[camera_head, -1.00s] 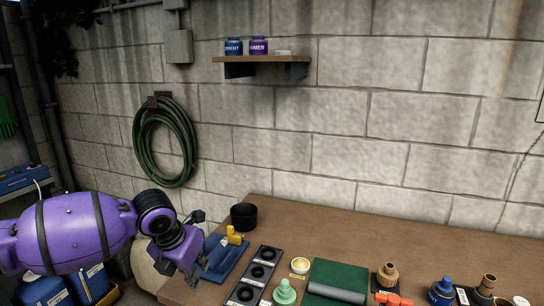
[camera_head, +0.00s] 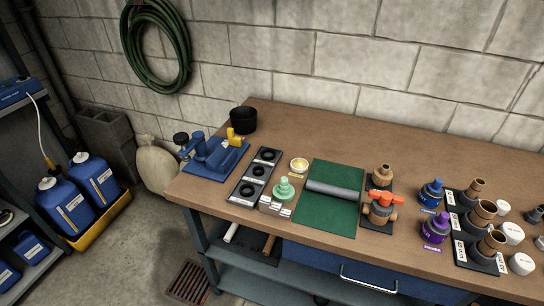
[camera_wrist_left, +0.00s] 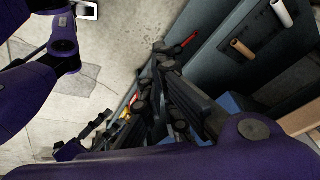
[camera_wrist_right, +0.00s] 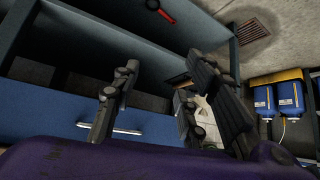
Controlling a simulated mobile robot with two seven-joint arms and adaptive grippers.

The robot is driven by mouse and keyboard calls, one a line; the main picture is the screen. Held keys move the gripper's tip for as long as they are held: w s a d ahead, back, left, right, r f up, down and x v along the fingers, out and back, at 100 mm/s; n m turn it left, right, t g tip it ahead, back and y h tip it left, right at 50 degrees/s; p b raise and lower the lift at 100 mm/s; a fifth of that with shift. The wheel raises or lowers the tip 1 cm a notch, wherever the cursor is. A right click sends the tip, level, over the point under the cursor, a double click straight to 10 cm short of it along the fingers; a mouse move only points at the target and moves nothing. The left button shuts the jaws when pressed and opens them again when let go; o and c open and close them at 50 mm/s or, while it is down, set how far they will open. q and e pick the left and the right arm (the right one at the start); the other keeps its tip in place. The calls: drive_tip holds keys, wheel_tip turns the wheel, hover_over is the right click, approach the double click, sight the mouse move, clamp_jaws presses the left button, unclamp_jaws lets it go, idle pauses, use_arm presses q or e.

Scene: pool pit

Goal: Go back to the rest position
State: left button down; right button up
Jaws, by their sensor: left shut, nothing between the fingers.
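Neither of my grippers shows in the head view. In the left wrist view my left gripper (camera_wrist_left: 154,82) has its dark fingers together with nothing between them, over the concrete floor beside the workbench's lower frame. In the right wrist view my right gripper (camera_wrist_right: 163,65) has its dark fingers spread apart with nothing seen between them, in front of the bench's blue drawer (camera_wrist_right: 70,113). Both are apart from the objects on the benchtop.
The wooden workbench (camera_head: 300,125) carries a blue vise-like tool (camera_head: 212,153), a green mat (camera_head: 322,222) with a grey pipe, valves and jars. Blue jugs (camera_head: 92,178) stand in a yellow tray at left. A hose (camera_head: 155,45) hangs on the wall. The floor between is open.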

use_arm(q)
drive_tip(key=s+a+n+g+y, duration=0.2)
drive_tip(key=s+a+n+y, duration=0.2)
drive_tip(key=s+a+n, duration=1.05)
drive_tip(key=w+d+f+m+t+h+p, duration=0.1)
drive_tip(key=w+d+f+t, duration=0.5)
drive_tip(key=w+f+t, duration=0.1)
drive_tip(key=shift+w+f+t+h, duration=0.35)
drive_tip(key=shift+w+f, duration=0.45)
drive_tip(key=shift+f, duration=0.5)
use_arm(e)
drive_tip(key=shift+w+a+r, duration=0.1)
drive_tip(key=shift+w+r, duration=0.2)
drive_tip(key=shift+r, duration=0.45)
use_arm(q)
drive_tip(key=shift+m, duration=0.25)
use_arm(e)
drive_tip(key=shift+w+r, duration=0.15)
drive_tip(key=shift+w, duration=0.35)
drive_tip(key=shift+s, duration=0.2)
drive_tip(key=shift+s, duration=0.35)
drive_tip(key=shift+w+a, duration=0.1)
drive_tip(key=shift+w, duration=0.5)
